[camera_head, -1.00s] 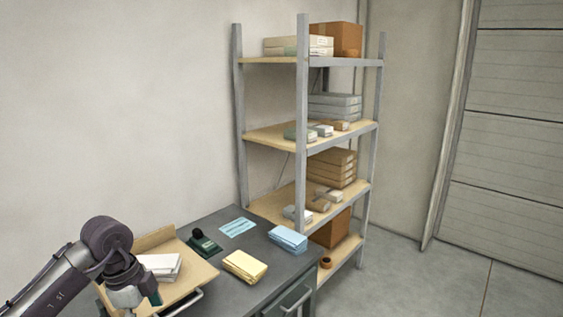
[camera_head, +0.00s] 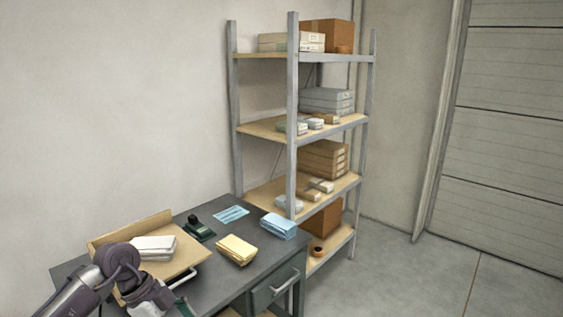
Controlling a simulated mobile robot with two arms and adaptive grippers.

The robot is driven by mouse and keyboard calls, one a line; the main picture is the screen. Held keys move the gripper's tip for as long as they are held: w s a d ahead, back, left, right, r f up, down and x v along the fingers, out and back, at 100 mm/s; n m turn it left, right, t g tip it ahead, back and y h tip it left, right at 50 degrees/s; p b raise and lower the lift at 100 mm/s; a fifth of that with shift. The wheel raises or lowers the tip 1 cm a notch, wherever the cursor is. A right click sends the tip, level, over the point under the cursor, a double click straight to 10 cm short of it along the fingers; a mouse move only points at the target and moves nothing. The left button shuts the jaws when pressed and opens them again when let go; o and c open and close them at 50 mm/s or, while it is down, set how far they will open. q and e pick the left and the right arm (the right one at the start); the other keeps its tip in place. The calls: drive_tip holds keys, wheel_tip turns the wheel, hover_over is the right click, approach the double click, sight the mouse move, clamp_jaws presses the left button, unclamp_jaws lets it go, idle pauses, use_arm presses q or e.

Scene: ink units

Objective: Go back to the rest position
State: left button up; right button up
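My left arm comes in at the lower left, in front of the desk (camera_head: 215,268). My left gripper (camera_head: 182,308) is at the bottom edge of the view, below and in front of the wooden tray (camera_head: 192,258). Its fingers are mostly cut off or hidden, so I cannot tell whether it is open or shut, or whether it holds anything. My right gripper is not in view.
White packets (camera_head: 153,244) lie on the tray. A dark green stamp-like tool (camera_head: 198,230), a light blue sheet (camera_head: 231,214), a yellow stack (camera_head: 237,249) and a blue stack (camera_head: 278,226) are on the desk. A shelf rack (camera_head: 292,120) holds boxes. The floor (camera_head: 420,280) at right is clear.

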use_arm(q)
drive_tip(key=w+d+f+n+t+h, duration=0.25)
drive_tip(key=d+f+t+h, duration=0.25)
drive_tip(key=d+f+h, duration=0.45)
drive_tip(key=s+a+f+n+t+y, duration=0.2)
drive_tip(key=a+f+n+t+y, duration=0.15)
drive_tip(key=f, duration=0.35)
drive_tip(key=s+a+f+n+t+y, duration=0.15)
drive_tip(key=f+n, duration=0.25)
drive_tip(key=f, duration=0.4)
drive_tip(key=s+a+f+n+t+y, duration=0.1)
drive_tip(key=a+f+n+t+y, duration=0.25)
drive_tip(key=f, duration=0.35)
drive_tip(key=s+a+f+n+g+y, duration=0.35)
drive_tip(key=s+f+g+y, duration=0.2)
drive_tip(key=s+f, duration=1.25)
drive_tip(key=s+f+g, duration=0.2)
drive_tip(key=s+g, duration=0.1)
drive_tip(key=s, duration=0.9)
drive_tip(key=s+f+g+y, duration=0.1)
drive_tip(key=s+f+g, duration=0.2)
drive_tip(key=s, duration=0.9)
drive_tip(key=shift+s+d+f, duration=0.2)
drive_tip(key=shift+f, duration=0.05)
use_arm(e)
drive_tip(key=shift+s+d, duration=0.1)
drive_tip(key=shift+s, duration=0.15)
